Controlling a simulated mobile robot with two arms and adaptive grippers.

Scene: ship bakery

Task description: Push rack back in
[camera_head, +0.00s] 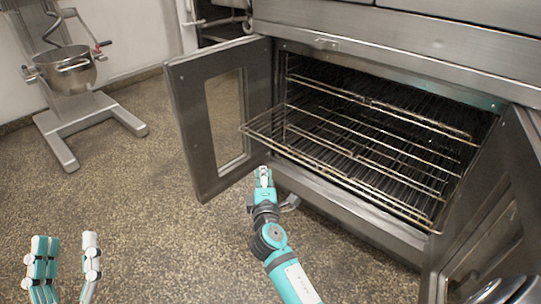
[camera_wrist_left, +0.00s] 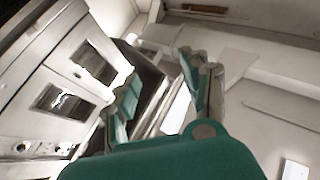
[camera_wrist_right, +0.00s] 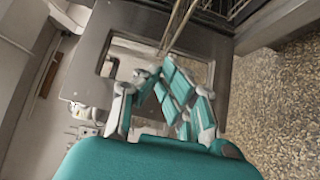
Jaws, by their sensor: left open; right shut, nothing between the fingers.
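The wire rack (camera_head: 350,160) sticks out of the open oven (camera_head: 390,95) in the head view, its front edge beyond the oven opening. My right gripper (camera_head: 264,172) is shut and empty, just below and in front of the rack's left front part, near the left door. In the right wrist view its fingers (camera_wrist_right: 172,75) come together with the oven door behind them. I cannot tell whether it touches the rack. My left gripper (camera_head: 68,250) is open and empty at the lower left, far from the rack. Its spread fingers (camera_wrist_left: 165,85) also show in the left wrist view.
The left oven door (camera_head: 188,125) stands wide open, and the right door (camera_head: 500,215) is open at the right edge. More racks lie inside the oven. A mixer with a metal bowl (camera_head: 68,70) stands at the upper left. The speckled floor (camera_head: 140,200) between is clear.

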